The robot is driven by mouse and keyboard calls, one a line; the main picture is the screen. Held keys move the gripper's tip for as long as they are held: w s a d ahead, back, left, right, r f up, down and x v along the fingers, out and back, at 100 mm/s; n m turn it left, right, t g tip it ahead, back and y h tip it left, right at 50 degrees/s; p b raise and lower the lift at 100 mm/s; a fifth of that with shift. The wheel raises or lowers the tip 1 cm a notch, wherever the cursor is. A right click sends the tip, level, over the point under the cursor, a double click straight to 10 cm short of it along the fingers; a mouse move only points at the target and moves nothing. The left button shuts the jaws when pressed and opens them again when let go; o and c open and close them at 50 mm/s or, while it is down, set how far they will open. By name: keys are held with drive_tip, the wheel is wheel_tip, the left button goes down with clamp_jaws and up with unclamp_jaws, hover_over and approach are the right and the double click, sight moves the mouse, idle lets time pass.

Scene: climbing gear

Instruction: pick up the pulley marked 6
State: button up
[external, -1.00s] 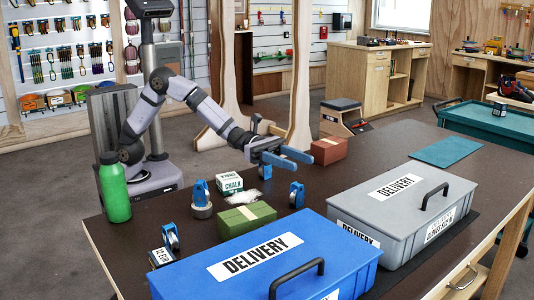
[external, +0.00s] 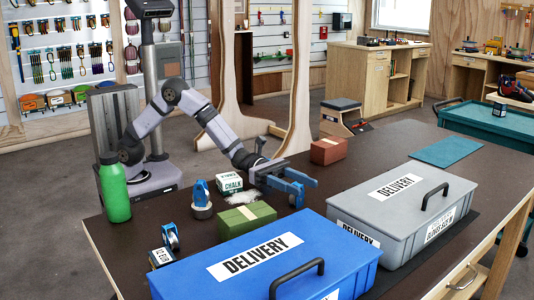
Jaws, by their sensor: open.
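Several small blue pulleys are on the brown table. One pulley (external: 201,196) stands left of the chalk box, and another pulley (external: 171,236) is at the front left. No number 6 can be read on either. My gripper (external: 303,189) is open and low over the table, right of the chalk box. It covers the spot where another blue pulley stood, so I cannot tell that pulley from the blue fingers or see whether they straddle or touch it. A further pulley near the chalk box is hidden behind my arm.
A white chalk box (external: 229,183), a green block (external: 246,217) and a blue delivery box (external: 270,262) are close by. A grey delivery box (external: 405,205) stands to the right, a red-brown block (external: 328,150) behind. A green bottle (external: 114,190) stands at the left edge.

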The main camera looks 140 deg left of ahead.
sight(302, 186)
drive_tip(key=shift+w+a, duration=0.1)
drive_tip(key=shift+w, duration=1.5)
drive_tip(key=shift+c, duration=0.4)
clamp_jaws()
drive_tip(key=shift+r, duration=0.1)
